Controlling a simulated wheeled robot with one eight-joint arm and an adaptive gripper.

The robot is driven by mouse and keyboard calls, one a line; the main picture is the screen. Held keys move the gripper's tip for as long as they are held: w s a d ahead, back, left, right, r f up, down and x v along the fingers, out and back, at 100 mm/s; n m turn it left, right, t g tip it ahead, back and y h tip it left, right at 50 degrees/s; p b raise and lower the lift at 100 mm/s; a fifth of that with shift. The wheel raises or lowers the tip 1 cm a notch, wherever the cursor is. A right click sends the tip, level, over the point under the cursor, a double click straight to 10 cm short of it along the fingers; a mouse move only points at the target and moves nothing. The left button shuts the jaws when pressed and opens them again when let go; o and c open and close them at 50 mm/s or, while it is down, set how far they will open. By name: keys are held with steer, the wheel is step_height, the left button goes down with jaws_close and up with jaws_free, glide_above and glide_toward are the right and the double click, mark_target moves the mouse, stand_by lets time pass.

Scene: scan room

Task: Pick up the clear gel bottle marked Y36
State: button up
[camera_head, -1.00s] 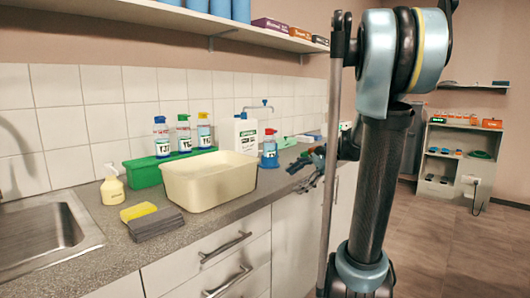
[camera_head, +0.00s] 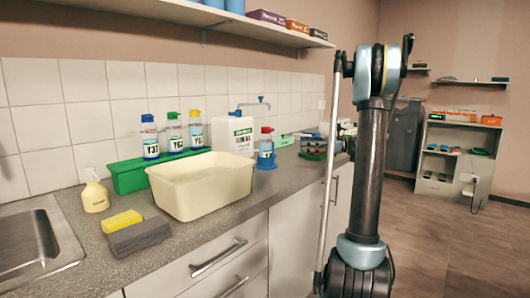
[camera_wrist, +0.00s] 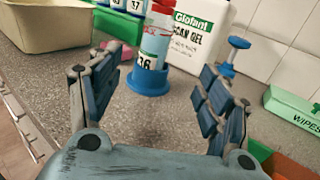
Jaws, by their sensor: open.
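The bottle with a red cap (camera_wrist: 154,45) shows "36" on its white label in the wrist view; the rest of the mark is hard to make out. It stands upright in a round blue holder (camera_wrist: 148,82) on the counter. It also shows in the head view (camera_head: 266,146), right of the cream basin. My gripper (camera_wrist: 150,95) is open and empty. In the wrist view the bottle is beyond the fingers, between their lines, with bare counter in between. In the head view my gripper is mostly hidden behind my arm.
A white Scan Gel jug (camera_wrist: 198,35) stands close behind the bottle. The cream basin (camera_head: 154,180) is left of it, with a green rack (camera_head: 128,178) of several similar bottles behind. A green wipes box (camera_wrist: 292,108) lies right. The counter before the bottle is clear.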

glide_toward(266, 142)
steer(key=w+a+f, duration=0.1)
steer(key=w+a, duration=0.3)
steer(key=a, duration=0.1)
steer(key=shift+s+a, duration=0.15)
steer(key=shift+a, duration=2.45)
steer(key=c, duration=1.5)
